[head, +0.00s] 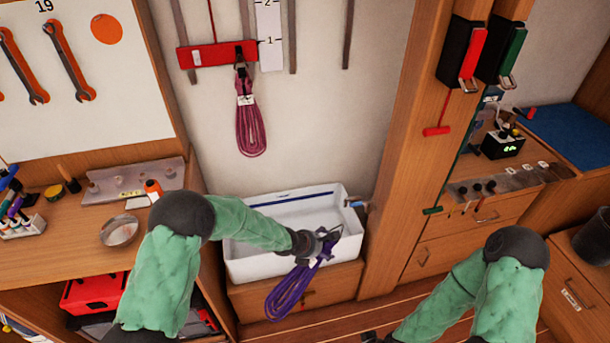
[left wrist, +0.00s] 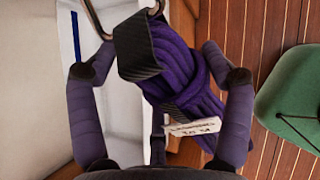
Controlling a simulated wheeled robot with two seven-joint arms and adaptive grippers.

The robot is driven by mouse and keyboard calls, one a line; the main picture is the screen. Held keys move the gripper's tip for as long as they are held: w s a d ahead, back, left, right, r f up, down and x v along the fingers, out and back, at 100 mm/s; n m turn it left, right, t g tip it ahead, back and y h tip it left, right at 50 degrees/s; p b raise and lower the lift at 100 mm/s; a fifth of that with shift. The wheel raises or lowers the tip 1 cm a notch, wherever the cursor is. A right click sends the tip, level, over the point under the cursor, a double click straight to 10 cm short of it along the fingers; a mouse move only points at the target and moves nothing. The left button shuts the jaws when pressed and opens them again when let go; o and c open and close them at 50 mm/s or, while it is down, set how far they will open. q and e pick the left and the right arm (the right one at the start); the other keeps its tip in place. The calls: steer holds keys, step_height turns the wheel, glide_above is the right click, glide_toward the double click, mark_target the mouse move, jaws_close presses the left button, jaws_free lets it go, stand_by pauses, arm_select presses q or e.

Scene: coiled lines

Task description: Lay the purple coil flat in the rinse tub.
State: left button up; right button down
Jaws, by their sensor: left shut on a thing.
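The purple coil (head: 291,291) hangs from my left gripper (head: 319,242), in front of the rinse tub's front wall. In the left wrist view the purple coil (left wrist: 180,65) lies between the two fingers, with a dark strap, a metal ring and a white label on it. My left gripper is shut on it. The rinse tub (head: 262,266) is a white rectangular basin with a blue line along its inner back wall. The gripper is at its front right rim.
A pink coil (head: 250,127) hangs from a red bracket (head: 217,55) on the wall behind the tub. A wooden post (head: 405,150) stands right of the tub. A workbench with a metal bowl (head: 119,231) is at left. The tub's floor looks clear.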

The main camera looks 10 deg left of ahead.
arm_select(q)
steer(key=shift+d+r+m+g+y+p, duration=0.15)
steer(key=shift+d+m+g+y+p, duration=0.2)
steer(key=shift+m+g, duration=0.25)
steer(key=shift+d+r+m+g+y+p, duration=0.25)
steer(key=shift+d+r+m+g+p, duration=0.15)
steer(key=shift+m+g+p, duration=0.35)
